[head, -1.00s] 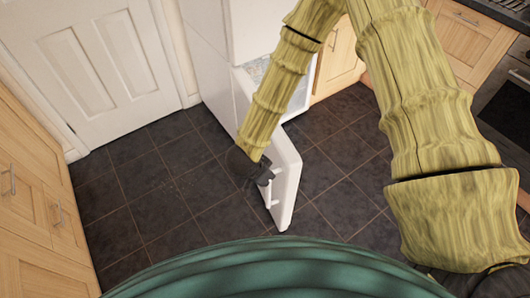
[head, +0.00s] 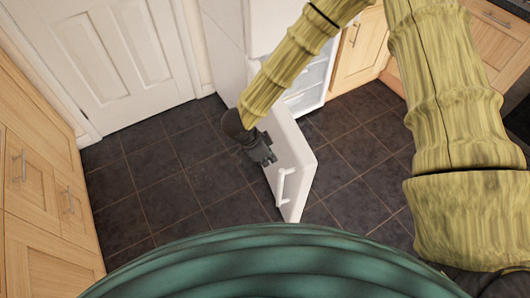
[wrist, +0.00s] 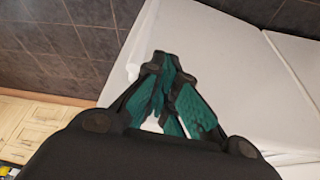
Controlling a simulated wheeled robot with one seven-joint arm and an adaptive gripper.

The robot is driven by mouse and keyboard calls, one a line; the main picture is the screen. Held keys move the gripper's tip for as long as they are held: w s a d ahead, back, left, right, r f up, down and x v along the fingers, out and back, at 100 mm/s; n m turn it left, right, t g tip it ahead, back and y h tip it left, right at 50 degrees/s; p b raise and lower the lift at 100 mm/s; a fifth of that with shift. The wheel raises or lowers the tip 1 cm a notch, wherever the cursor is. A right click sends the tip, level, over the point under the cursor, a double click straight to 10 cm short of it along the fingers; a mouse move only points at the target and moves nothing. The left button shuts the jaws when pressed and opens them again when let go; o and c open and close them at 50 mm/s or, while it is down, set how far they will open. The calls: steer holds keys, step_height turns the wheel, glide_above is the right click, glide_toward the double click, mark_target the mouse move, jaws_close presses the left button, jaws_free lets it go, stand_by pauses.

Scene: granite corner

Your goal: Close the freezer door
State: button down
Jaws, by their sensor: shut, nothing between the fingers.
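The white freezer door (head: 296,160) stands wide open, low in the middle of the head view, with a bar handle (head: 282,187) on its outer face near the free edge. The white freezer (head: 222,32) stands behind it, and part of its shelved interior (head: 311,78) shows. My gripper (head: 268,157) is shut and empty, at the outer face of the door, on the hinge side of the handle. In the wrist view its teal fingers (wrist: 170,100) lie over a white panel (wrist: 225,65); whether they touch it I cannot tell.
A white room door (head: 125,55) is at the back left. Wooden cabinets (head: 38,190) line the left side, and more (head: 362,45) stand right of the freezer. The dark tiled floor (head: 165,190) is clear around the freezer door.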

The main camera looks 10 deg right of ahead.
steer(key=d+f, duration=0.3)
steer(key=d, duration=0.2)
steer(key=shift+w+d+p, duration=0.15)
steer(key=shift+w+p, duration=0.2)
steer(key=shift+w, duration=0.05)
